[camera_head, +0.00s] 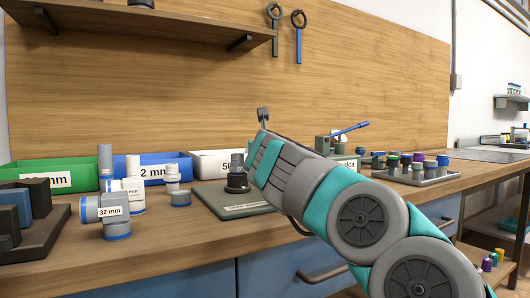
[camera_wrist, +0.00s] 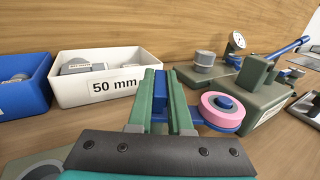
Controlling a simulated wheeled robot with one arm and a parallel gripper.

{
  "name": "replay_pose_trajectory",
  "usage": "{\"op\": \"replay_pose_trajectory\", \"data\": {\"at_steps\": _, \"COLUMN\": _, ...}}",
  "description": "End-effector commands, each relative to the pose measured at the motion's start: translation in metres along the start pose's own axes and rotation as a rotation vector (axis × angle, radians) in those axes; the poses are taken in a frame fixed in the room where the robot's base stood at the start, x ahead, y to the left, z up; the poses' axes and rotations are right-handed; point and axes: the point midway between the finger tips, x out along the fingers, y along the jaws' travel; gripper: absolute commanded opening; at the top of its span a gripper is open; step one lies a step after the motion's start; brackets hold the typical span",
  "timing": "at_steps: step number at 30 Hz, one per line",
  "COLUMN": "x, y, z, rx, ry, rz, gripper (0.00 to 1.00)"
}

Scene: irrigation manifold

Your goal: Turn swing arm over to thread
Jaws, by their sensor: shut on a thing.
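In the wrist view my gripper (camera_wrist: 160,82) is shut on an upright blue piece (camera_wrist: 159,98) between its two green fingers. A pink ring on a blue hub (camera_wrist: 222,106) is just right of the fingers, with blue showing below it. I take the blue piece and hub as the swing arm, but their join is hidden. A grey round fitting (camera_wrist: 205,60) stands on a green base behind the ring, apart from it; I cannot make out a thread. In the head view my arm hides the fingers and the held piece.
A white 50 mm bin (camera_wrist: 107,85) and a blue bin (camera_wrist: 22,97) are left of the gripper. A gauge (camera_wrist: 237,42) and a blue lever (camera_wrist: 290,46) are behind. In the head view, a grey fitting (camera_head: 237,162) stands on a green plate (camera_head: 212,198), close to my arm.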

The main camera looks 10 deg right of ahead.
Motion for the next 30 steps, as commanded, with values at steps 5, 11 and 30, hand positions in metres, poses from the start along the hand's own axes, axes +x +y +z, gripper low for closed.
{"op": "replay_pose_trajectory", "data": {"at_steps": 5, "x": -0.0001, "y": 0.0009, "z": 0.0002, "rx": 0.001, "ry": -0.002, "rz": -0.027, "gripper": 0.00}}
{"op": "replay_pose_trajectory", "data": {"at_steps": 11, "x": -0.0002, "y": -0.0002, "z": 0.0008, "rx": 0.001, "ry": -0.001, "rz": -0.043, "gripper": 0.00}}
{"op": "replay_pose_trajectory", "data": {"at_steps": 30, "x": 0.0000, "y": -0.0001, "z": 0.0005, "rx": 0.001, "ry": -0.001, "rz": -0.044, "gripper": 0.47}}
